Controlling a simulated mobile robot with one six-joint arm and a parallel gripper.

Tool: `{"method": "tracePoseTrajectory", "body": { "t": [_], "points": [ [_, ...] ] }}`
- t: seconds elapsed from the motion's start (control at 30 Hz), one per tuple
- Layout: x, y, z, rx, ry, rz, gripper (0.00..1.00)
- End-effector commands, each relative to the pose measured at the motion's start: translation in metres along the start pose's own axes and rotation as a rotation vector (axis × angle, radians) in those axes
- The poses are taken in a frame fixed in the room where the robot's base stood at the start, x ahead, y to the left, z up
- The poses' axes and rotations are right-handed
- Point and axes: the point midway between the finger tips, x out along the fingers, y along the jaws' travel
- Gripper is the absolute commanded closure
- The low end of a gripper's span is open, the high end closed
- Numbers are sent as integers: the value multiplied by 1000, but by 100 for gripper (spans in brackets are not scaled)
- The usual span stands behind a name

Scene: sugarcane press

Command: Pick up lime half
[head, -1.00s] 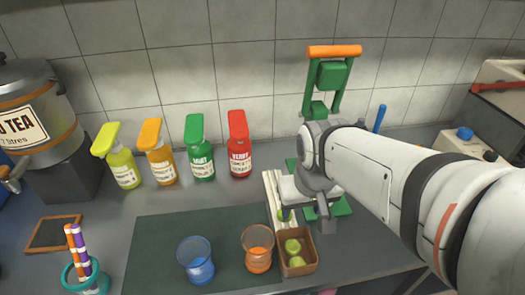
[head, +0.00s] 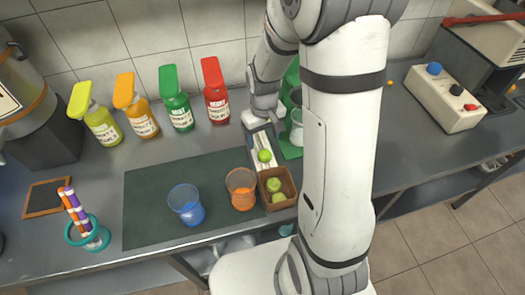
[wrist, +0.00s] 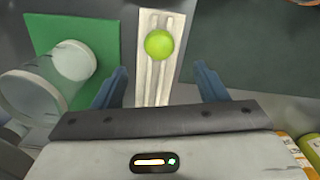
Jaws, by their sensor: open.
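A lime half (head: 264,155), round and bright green, lies on a pale ribbed strip (head: 262,168) left of the green press. It also shows in the wrist view (wrist: 159,44), near the top middle on the strip. My gripper (wrist: 160,72) is open and empty. Its two blue-grey fingers stand on either side of the strip, with the lime half beyond their tips in the picture and apart from them. In the head view my gripper (head: 263,138) is just behind the lime half. More lime pieces (head: 275,185) lie in a brown wooden box (head: 290,192) in front of the strip.
A green press base (wrist: 45,35) with a clear cup (wrist: 75,62) is close beside my gripper. An orange cup (head: 241,190) and a blue cup (head: 187,207) stand on the dark mat (head: 150,215). Several bottles line the wall, including a red one (head: 216,100).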

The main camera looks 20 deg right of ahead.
Motion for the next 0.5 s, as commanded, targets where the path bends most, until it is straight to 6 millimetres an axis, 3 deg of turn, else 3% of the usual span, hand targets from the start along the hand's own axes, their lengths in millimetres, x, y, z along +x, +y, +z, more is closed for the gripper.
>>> {"method": "tracePoseTrajectory", "body": {
  "t": [0.5],
  "points": [
    [63, 0, 6, -1, -3, -1, 34]
  ]
}}
